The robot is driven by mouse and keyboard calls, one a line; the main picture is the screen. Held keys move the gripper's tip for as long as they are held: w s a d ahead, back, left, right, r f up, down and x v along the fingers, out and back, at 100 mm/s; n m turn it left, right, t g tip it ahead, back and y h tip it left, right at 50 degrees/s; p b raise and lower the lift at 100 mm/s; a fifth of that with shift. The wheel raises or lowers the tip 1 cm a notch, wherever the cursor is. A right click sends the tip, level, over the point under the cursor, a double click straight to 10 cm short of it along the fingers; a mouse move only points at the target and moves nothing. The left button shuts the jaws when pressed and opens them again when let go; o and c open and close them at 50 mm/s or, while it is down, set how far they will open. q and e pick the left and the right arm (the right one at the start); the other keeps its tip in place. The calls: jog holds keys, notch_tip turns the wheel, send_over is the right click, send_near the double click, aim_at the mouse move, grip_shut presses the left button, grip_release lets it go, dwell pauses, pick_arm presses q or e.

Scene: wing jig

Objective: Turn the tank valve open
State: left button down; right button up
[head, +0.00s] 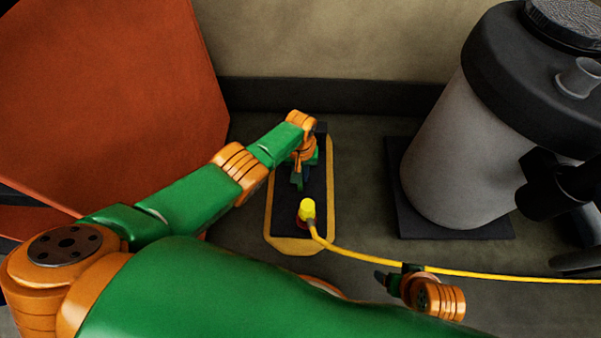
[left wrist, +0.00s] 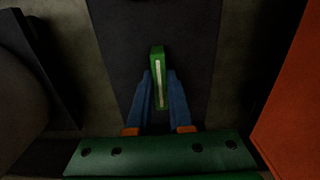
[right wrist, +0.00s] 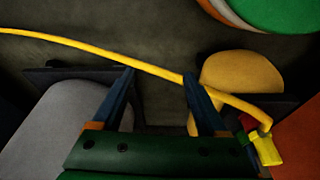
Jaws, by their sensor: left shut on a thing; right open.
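My left gripper (head: 297,182) points down over a dark base plate with a yellow border (head: 270,215). In the left wrist view its blue fingers (left wrist: 159,82) are shut on a green bar with a white stripe (left wrist: 157,54), which looks like the valve handle. The head view hides that bar behind the gripper. The grey tank with a black top (head: 435,150) stands to the right. My right gripper (head: 398,274) is open beside the yellow hose (head: 475,275). In the right wrist view the hose (right wrist: 155,67) crosses by its fingertips (right wrist: 159,75).
The hose ends in a yellow connector (head: 307,209) at the plate's near part, close to the left gripper; the connector also shows in the right wrist view (right wrist: 267,149). A large orange-red panel (head: 110,80) stands at the left. A wall (head: 330,40) closes the back.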

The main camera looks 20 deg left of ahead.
pick_arm(q)
jog(key=c, duration=0.8)
grip_release()
notch_tip(320, 180, up, 4)
jog(key=p, duration=0.3)
jog(key=shift+f, duration=0.2)
notch_tip(320, 180, up, 3)
jog(key=p, duration=0.3)
jog(key=shift+r, duration=0.15)
jog(key=shift+r+p, duration=0.1)
jog(key=shift+p, duration=0.25)
pick_arm(e)
jog(key=s+d+f+g, duration=0.1)
jog(key=s+d+f, duration=0.1)
jog(key=s+f, duration=0.4)
notch_tip(320, 180, down, 4)
jog(key=shift+f, duration=0.15)
